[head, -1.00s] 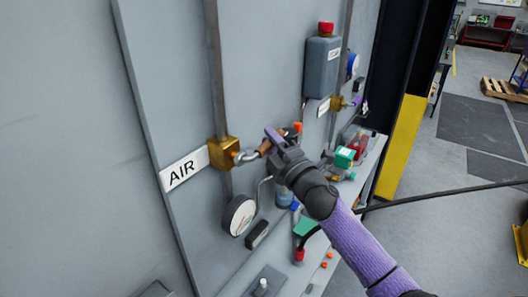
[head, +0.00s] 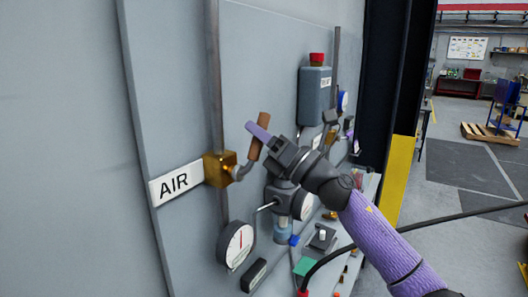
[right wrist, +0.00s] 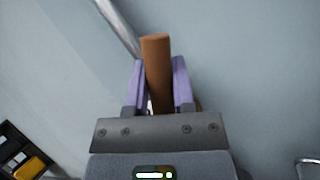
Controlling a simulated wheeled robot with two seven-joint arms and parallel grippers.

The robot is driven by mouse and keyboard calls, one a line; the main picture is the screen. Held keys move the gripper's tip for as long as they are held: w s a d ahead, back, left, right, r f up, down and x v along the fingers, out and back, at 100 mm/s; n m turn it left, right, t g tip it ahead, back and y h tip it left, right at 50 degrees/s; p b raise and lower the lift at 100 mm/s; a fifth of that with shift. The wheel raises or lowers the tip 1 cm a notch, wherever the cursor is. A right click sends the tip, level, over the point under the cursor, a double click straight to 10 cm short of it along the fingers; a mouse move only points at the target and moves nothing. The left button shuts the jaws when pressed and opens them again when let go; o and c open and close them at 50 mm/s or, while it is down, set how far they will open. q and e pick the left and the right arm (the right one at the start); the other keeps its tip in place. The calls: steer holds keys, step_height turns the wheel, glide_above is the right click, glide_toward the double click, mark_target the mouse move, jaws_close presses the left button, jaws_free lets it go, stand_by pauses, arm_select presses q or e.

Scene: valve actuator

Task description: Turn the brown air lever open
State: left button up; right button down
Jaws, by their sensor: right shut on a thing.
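The brown air lever (head: 261,131) points up, tilted slightly right, at the end of a bent metal stem on the brass valve body (head: 219,169), beside the white AIR label (head: 176,184). My right gripper (head: 259,137) is at the lever, its purple fingers on either side of the brown handle. In the right wrist view the brown handle (right wrist: 157,75) stands between the two purple fingers (right wrist: 160,85), its top sticking out past the tips. The right gripper is shut on it. My left gripper is not in view.
A pressure gauge (head: 236,245) is below the valve on the grey panel (head: 165,80).

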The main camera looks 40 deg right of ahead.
mark_target(249, 158)
steer(key=n, duration=0.1)
steer(key=a+n+g+y+b, duration=0.1)
steer(key=n+y, duration=0.1)
steer(key=n, duration=0.1)
steer(key=shift+s+a+r+b, duration=0.2)
steer(key=shift+s+b, duration=0.1)
steer(key=shift+b, duration=0.05)
steer(key=shift+s+a+r+n+g+y+b, duration=0.15)
steer(key=shift+a+n+g+y+b, duration=0.35)
steer(key=shift+n, duration=0.5)
steer(key=shift+s+a+r+n+g+y+b, duration=0.15)
steer(key=shift+a+n+g+y+b, duration=0.2)
steer(key=shift+n+g, duration=0.45)
steer(key=shift+n, duration=0.3)
steer(key=shift+c, duration=2.2)
jaws_free()
steer(key=shift+f, duration=0.1)
